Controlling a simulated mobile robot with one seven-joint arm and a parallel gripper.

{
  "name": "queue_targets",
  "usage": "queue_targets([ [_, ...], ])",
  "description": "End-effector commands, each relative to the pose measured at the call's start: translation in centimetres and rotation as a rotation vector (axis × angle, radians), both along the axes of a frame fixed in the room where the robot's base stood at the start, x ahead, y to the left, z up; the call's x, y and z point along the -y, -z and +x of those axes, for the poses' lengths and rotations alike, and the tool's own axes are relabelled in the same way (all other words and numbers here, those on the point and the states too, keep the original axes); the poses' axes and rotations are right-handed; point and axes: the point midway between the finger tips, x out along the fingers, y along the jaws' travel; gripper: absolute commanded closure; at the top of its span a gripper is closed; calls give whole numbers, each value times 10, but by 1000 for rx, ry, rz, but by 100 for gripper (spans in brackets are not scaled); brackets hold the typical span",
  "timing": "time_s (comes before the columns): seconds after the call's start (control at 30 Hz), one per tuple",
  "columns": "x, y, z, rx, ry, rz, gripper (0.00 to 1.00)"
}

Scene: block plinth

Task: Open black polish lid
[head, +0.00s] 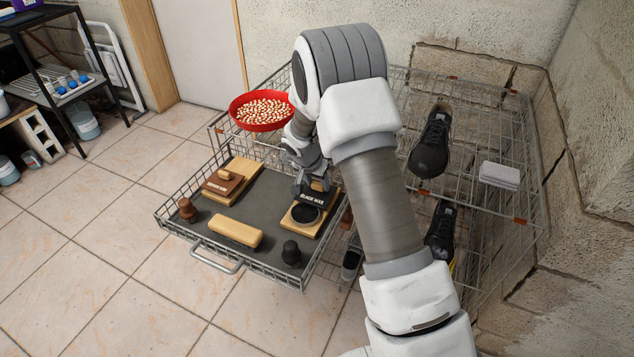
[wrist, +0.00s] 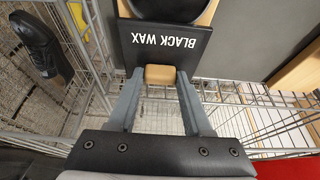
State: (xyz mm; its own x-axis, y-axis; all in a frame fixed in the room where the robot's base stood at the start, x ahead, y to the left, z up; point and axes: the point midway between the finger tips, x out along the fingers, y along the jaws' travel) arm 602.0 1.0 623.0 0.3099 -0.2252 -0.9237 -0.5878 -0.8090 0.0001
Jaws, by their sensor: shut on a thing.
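The black polish box (head: 297,229) is a wooden block with a round black well (head: 305,213), at the right front of the dark drawer mat. Its dark lid (head: 318,199), lettered BLACK WAX, stands tilted up at the back edge, and the well shows uncovered. The lid also shows in the wrist view (wrist: 165,45). My gripper (head: 312,186) is behind the lid, shut on its small wooden knob (wrist: 160,74), with a finger on each side. In the head view my gripper and the lid hide the knob.
The pulled-out wire drawer (head: 177,232) also holds a brown polish box (head: 236,172), a wooden brush (head: 235,232), a brown knob-like piece (head: 187,210) and a black one (head: 291,253). A red bowl (head: 246,120) stands behind. Black shoes (head: 431,146) are on the rack at right.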

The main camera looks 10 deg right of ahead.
Motion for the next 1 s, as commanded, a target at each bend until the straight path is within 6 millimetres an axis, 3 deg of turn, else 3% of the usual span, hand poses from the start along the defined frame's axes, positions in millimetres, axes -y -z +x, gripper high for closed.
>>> queue_targets([
  [0.53, 6, 0, 8, 0, 0, 0, 100],
  [0.57, 6, 0, 8, 0, 0, 0, 45],
  [0.7, 6, 0, 8, 0, 0, 0, 20],
  [1.0, 5, -1, 8, 0, 0, 0, 20],
])
